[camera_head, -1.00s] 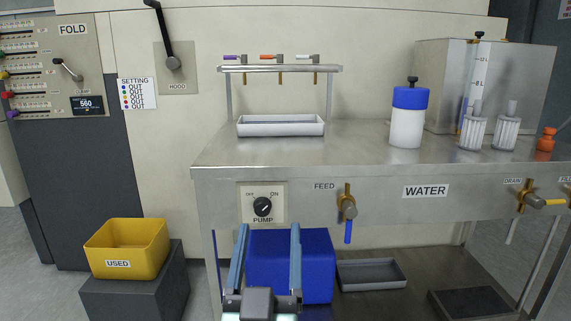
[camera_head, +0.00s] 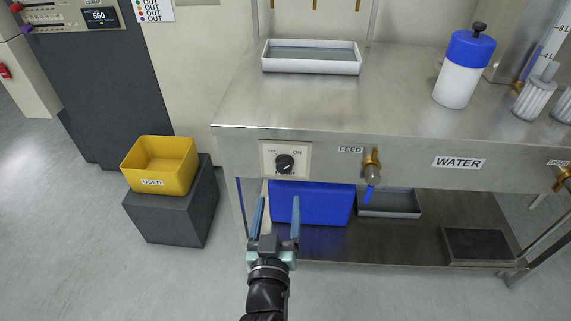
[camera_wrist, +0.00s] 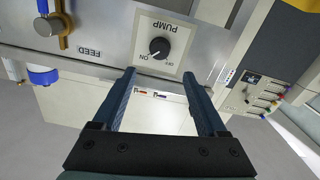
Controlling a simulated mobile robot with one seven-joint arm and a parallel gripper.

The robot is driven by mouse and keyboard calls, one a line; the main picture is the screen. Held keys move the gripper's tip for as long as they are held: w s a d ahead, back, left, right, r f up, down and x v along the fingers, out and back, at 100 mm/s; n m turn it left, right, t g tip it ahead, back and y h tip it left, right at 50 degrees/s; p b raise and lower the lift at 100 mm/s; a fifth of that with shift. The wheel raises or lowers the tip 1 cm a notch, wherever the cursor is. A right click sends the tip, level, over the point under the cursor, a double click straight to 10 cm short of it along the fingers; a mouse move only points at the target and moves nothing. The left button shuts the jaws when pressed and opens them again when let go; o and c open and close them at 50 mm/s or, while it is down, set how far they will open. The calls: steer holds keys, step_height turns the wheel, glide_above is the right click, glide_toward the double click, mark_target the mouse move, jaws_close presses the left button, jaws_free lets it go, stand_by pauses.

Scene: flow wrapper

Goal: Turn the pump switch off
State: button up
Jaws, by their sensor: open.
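The pump switch is a black round knob (camera_head: 285,164) on a pale plate (camera_head: 302,160) marked OFF at left and ON at right, set in the front of the steel bench.
The feed valve (camera_head: 371,165) with its blue handle sticks out to the right of the plate. A blue box (camera_head: 325,204) and a grey tray (camera_head: 390,204) sit on the lower shelf. A yellow USED bin (camera_head: 160,165) stands at left. The floor in front is clear.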

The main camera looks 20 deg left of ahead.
mark_target(284, 167)
steer(key=b+x, duration=0.1)
steer(key=x, duration=0.9)
steer(key=shift+w+b, duration=0.35)
steer(key=shift+b, duration=0.05)
steer(key=shift+c, duration=0.2)
jaws_close()
